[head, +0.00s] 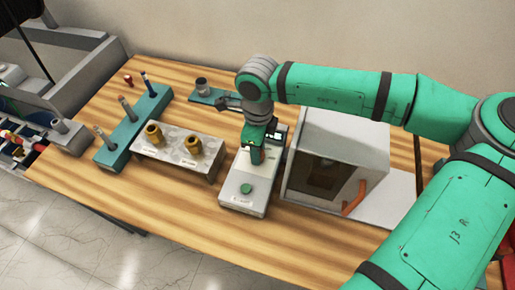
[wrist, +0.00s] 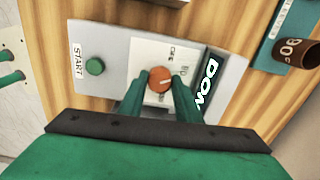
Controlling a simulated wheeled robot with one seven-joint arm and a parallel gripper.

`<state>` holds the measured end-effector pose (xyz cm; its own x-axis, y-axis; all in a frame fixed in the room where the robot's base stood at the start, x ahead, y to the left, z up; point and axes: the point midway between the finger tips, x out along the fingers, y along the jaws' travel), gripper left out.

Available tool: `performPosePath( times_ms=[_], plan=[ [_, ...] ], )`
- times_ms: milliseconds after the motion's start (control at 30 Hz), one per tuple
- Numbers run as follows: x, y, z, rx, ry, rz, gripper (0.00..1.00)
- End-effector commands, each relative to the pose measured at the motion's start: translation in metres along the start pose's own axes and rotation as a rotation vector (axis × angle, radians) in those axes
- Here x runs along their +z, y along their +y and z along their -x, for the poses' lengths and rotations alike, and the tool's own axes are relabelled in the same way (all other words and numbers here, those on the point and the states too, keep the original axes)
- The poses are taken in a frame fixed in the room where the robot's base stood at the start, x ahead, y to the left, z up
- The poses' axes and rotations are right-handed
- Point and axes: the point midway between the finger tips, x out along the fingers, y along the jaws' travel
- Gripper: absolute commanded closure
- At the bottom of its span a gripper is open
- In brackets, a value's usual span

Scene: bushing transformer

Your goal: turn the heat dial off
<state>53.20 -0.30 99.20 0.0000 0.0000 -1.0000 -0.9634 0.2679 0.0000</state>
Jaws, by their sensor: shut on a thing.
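The heat dial is an orange-red round knob (wrist: 159,79) with a pale pointer mark, on the white panel of a grey control box (head: 241,203). In the wrist view my gripper (wrist: 162,86) has one green finger on each side of the dial, shut on it. In the head view my gripper (head: 254,155) is over the upper half of the box and hides the dial. A green button (wrist: 95,67) beside a START label is on the box, apart from the fingers. A dark display (wrist: 209,78) reads "DON", partly hidden. Small print by the dial is hard to read.
A white-grey oven-like box (head: 340,150) with an orange handle (head: 355,198) stands close right of the control box. A grey stand (head: 178,163) with brass bushings is to the left. A green rack (head: 133,128) with several tools stands farther left. The table front is clear.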

Motion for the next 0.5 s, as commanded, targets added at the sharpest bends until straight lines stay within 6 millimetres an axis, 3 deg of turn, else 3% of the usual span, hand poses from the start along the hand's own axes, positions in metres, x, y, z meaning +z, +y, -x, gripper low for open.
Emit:
performPosePath(
  times_ms=[500],
  plan=[
    [0.0034,-0.0016,0.0024,-0.008,-0.005,0.484,0.92]
  ],
)
